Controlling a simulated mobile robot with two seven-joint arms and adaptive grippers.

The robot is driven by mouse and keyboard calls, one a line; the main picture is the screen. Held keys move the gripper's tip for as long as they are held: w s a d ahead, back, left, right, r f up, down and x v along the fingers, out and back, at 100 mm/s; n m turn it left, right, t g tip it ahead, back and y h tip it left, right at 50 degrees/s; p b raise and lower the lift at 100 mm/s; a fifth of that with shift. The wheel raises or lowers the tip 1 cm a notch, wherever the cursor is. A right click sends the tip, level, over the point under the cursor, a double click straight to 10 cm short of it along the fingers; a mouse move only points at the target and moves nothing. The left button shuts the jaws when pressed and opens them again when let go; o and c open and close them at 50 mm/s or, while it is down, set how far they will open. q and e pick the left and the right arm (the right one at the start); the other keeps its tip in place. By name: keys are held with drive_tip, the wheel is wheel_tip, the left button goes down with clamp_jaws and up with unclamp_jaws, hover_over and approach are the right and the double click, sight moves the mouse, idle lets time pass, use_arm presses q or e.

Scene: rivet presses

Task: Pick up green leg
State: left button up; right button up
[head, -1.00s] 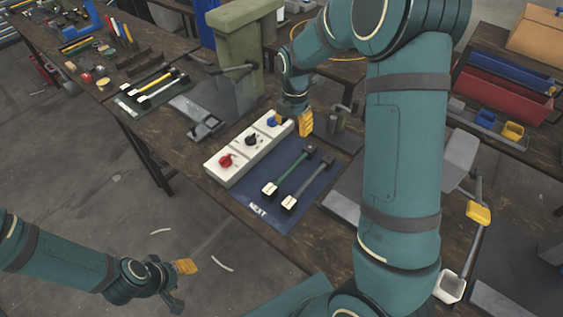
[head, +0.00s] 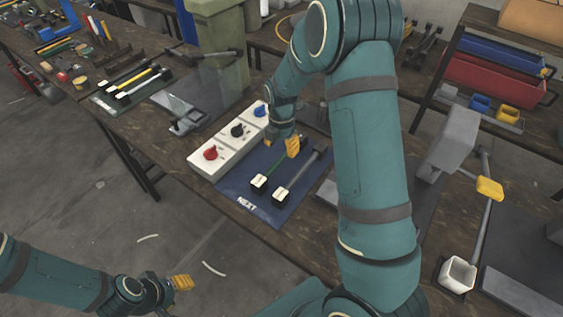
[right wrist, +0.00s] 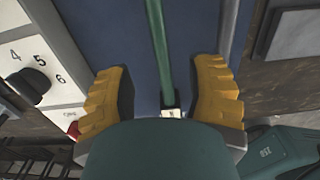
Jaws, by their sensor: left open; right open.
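The green leg (head: 276,168) lies on the blue mat marked NEXT (head: 233,185), with a dark, white-topped block at its near end. Its far part is hidden behind my right gripper (head: 291,146) in the head view. In the right wrist view, the green leg (right wrist: 157,45) runs between the two yellow fingers of my right gripper (right wrist: 162,88), which is open and not closed on it. A grey leg (head: 301,173) lies parallel, just to the right. My left gripper (head: 176,284) is open and empty, low at the left, away from the table.
A white box with red, black and blue knobs (head: 225,149) stands along the mat's left side. A green press column (head: 217,50) rises behind it. A grey press with a yellow-handled lever (head: 488,188) is at the right. Red and blue bins (head: 490,82) are at the back right.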

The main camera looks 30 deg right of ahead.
sight(282, 157)
drive_tip(key=shift+s+f+b, duration=0.1)
drive_tip(key=shift+f+b, duration=0.45)
drive_tip(key=shift+f, duration=2.35)
drive_tip(key=shift+c, duration=0.4)
clamp_jaws()
